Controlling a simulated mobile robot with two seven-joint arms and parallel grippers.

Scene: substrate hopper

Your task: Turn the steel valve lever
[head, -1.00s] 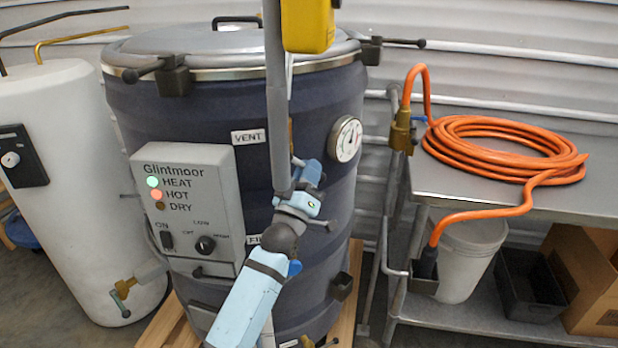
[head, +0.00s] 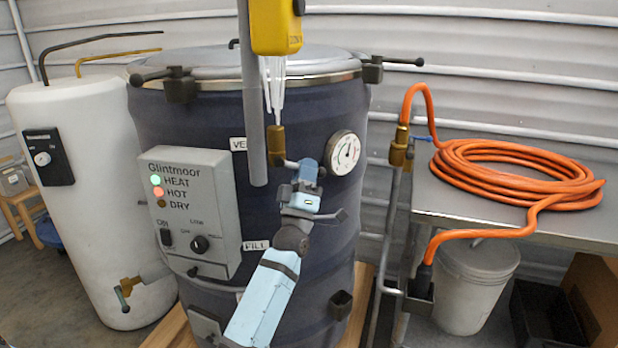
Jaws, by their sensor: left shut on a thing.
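The brass vent valve (head: 276,143) stands on the front of the dark drum, right of the VENT label. A short bit of its steel lever (head: 289,163) shows, running right from the valve into the jaws. My left gripper (head: 306,172), light blue, comes up from below and is shut on this lever; the jaws hide most of it. White streaks (head: 274,90) stand above the valve. My right gripper is not in view.
A control panel (head: 192,212) with lit lamps lies left of the arm, and a dial gauge (head: 344,151) just right of the gripper. A grey pole (head: 254,110) and yellow block (head: 277,28) hang in front. An orange hose (head: 480,160) lies coiled on a steel table.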

